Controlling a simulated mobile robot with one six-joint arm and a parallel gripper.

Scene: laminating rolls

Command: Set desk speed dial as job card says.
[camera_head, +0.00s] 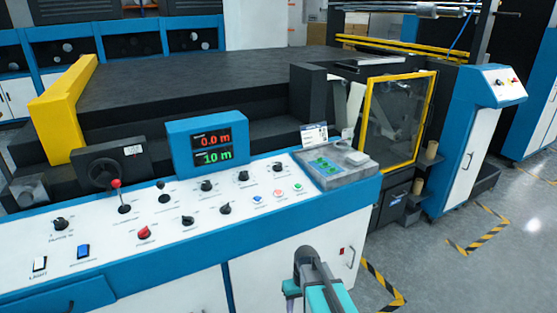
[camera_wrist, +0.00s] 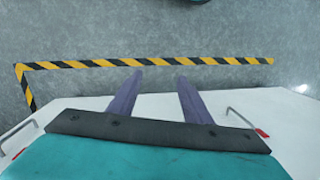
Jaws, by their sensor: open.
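The control desk (camera_head: 250,217) has a white sloped top with blue edges. Several black rotary dials sit on it, among them one at the front right (camera_head: 225,208), one beside it (camera_head: 188,221) and one in the back row (camera_head: 243,176). Their labels are too small to read, so I cannot tell which is the speed dial. A small white card (camera_head: 314,134), perhaps the job card, stands at the desk's back right; its writing is unreadable. My gripper (camera_wrist: 160,82) is open and empty, its two purple fingers apart over the floor. In the head view my arm's end is before the desk front.
A display (camera_head: 207,146) reads 0.0 m in red and 10 m in green. A red-knobbed lever (camera_head: 117,185), a red dial (camera_head: 145,232) and lit buttons (camera_head: 278,192) share the desk. A yellow-framed guard (camera_head: 397,122) stands behind right. Striped floor tape (camera_wrist: 150,62) crosses clear floor.

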